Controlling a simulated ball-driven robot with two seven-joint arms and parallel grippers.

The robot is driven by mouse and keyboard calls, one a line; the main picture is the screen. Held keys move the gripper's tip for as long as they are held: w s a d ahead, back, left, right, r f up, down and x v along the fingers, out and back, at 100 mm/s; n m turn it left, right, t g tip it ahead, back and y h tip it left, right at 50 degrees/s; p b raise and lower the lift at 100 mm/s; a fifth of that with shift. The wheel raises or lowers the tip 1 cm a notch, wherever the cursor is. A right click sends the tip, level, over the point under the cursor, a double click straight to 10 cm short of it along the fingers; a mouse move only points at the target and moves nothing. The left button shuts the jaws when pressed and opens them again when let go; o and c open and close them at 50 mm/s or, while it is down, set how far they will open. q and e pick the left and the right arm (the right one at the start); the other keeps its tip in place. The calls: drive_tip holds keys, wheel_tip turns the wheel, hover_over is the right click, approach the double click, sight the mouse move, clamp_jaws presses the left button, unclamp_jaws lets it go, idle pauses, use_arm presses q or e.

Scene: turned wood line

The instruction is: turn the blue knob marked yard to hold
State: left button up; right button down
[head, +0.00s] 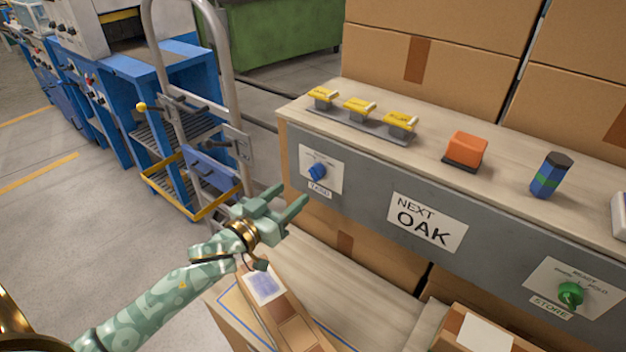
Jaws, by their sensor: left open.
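The blue knob (318,172) sits on a white plate (323,162) at the left end of the grey front panel. A label under it seems to read YARD, small and blurred. The words around the knob are too small to read, so its setting cannot be told. My left gripper (294,203) is open and empty, below and a little left of the knob, apart from it in the picture. Its fingers point up and to the right. My right gripper is not in view.
A green knob (570,294) marked STORE is at the panel's right. A NEXT OAK sign (427,222) lies between. Yellow-topped switches (360,108), an orange block (465,149) and a blue cylinder (549,175) stand on the shelf above. A box (236,318) lies below my gripper.

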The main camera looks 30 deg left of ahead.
sight(312, 176)
use_arm(q)
drive_tip(key=w, duration=0.2)
drive_tip(key=w+b, duration=0.1)
drive_tip(key=w, duration=0.2)
drive_tip(key=w+d+b, duration=0.1)
drive_tip(key=w, duration=0.2)
drive_tip(key=shift+w+d, duration=0.1)
drive_tip(key=shift+w, duration=0.1)
drive_tip(key=c, duration=1)
